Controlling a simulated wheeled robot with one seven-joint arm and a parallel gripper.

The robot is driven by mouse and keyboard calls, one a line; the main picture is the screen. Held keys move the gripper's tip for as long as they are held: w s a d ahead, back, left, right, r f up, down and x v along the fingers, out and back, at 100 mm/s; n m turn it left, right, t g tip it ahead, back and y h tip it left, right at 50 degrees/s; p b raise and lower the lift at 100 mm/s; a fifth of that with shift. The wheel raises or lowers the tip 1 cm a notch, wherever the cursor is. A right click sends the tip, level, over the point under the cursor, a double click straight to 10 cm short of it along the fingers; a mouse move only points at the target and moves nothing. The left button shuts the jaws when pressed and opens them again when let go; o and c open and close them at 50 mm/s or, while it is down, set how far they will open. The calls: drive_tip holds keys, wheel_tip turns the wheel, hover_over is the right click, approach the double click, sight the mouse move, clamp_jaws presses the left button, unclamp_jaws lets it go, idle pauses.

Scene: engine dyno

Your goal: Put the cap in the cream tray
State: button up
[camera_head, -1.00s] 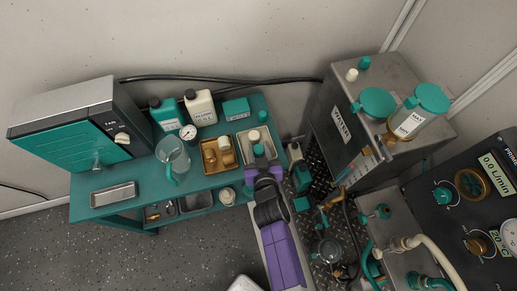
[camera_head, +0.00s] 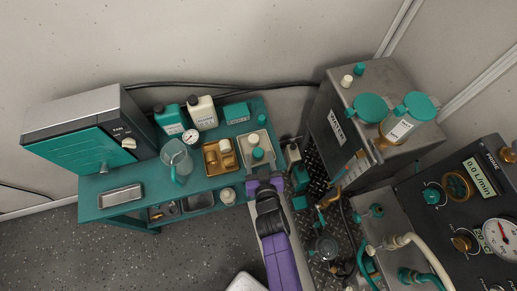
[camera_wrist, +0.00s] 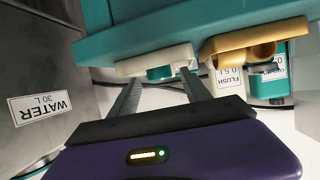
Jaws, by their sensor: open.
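The cream tray (camera_head: 268,141) stands at the right end of the teal bench. A teal cap (camera_head: 258,154) sits in its front part, and a cream cylindrical piece (camera_head: 254,139) stands behind it. My gripper (camera_head: 260,176) is just in front of the tray, open and apart from the teal cap. In the wrist view the picture is upside down. The open, empty fingers (camera_wrist: 162,76) point towards the cream tray's wall (camera_wrist: 150,62).
A brown tray (camera_head: 208,170) with tan pieces is left of the cream tray. Behind are two bottles (camera_head: 202,113), a teal box (camera_head: 237,112) and a small teal piece (camera_head: 262,118). A clear jug (camera_head: 176,158) stands left. The water tank (camera_head: 345,110) is close on the right.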

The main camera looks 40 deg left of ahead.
drive_tip(key=p+v, duration=0.8)
drive_tip(key=p, duration=0.1)
drive_tip(key=shift+s, duration=0.2)
drive_tip(key=shift+d+r, duration=0.1)
drive_tip(key=s+d+r+m+t+h, duration=0.2)
drive_tip(key=s+d+r, duration=0.4)
drive_tip(key=d+r, duration=0.6)
drive_tip(key=s+d+r+m+t+h, duration=0.1)
drive_tip(key=s+d+r+m+h, duration=0.3)
drive_tip(key=d+r, duration=0.7)
drive_tip(key=s+d+r+m+t+h, duration=0.2)
drive_tip(key=s+d+r, duration=0.6)
drive_tip(key=d+r, duration=0.4)
drive_tip(key=shift+d+r+m+t+h, duration=0.3)
drive_tip(key=shift+r+m+h, duration=0.3)
drive_tip(key=shift+h, duration=0.4)
drive_tip(key=shift+s+f, duration=0.1)
drive_tip(key=shift+s, duration=0.05)
